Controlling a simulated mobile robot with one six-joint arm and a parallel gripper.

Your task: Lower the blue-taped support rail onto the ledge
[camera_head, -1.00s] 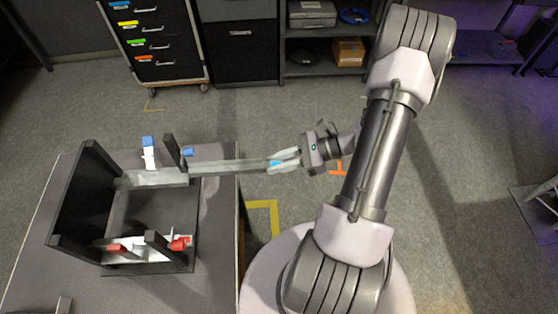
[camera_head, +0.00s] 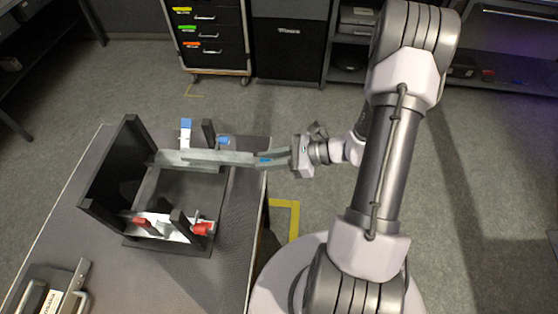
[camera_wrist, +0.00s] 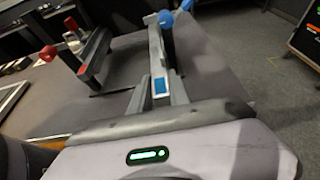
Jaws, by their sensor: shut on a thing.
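The support rail (camera_head: 222,157) is a long grey bar with a blue tape band (camera_head: 265,160) near its right end. My gripper (camera_head: 272,158) is shut on the rail at the tape. The blue tape also shows between the fingers in the wrist view (camera_wrist: 160,86). The rail lies roughly level, and its left part overlaps the pale ledge (camera_head: 168,160) on the far side of a black frame. I cannot tell whether rail and ledge touch. A blue clamp (camera_head: 186,128) and a blue knob (camera_head: 224,141) stand beside the ledge.
The black frame (camera_head: 115,175) stands on a grey table (camera_head: 75,235). Its near side has a pale ledge with red knobs (camera_head: 202,229). A metal-handled case (camera_head: 45,292) lies at the table's front left. Drawers (camera_head: 205,40) and shelves stand behind, with open floor between.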

